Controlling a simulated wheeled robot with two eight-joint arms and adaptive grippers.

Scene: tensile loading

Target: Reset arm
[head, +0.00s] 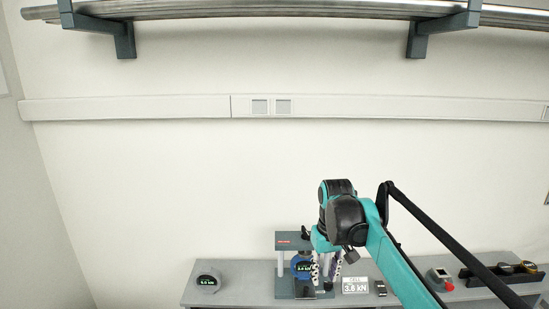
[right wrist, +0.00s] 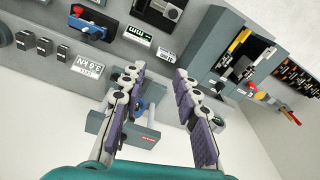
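My right gripper (head: 327,270) hangs fingers-down in front of the grey test stand (head: 283,240) on the bench in the head view. In the right wrist view the two purple-padded fingers of this gripper (right wrist: 158,78) stand wide apart, with nothing held between them. The test stand (right wrist: 140,137) shows there behind the fingers, partly hidden by the left one. I cannot tell whether the gripper touches the stand. My left gripper is in neither view.
The bench (head: 245,270) runs along the wall. Farther right are a red-button device (head: 440,280) and a black tray (head: 500,274).

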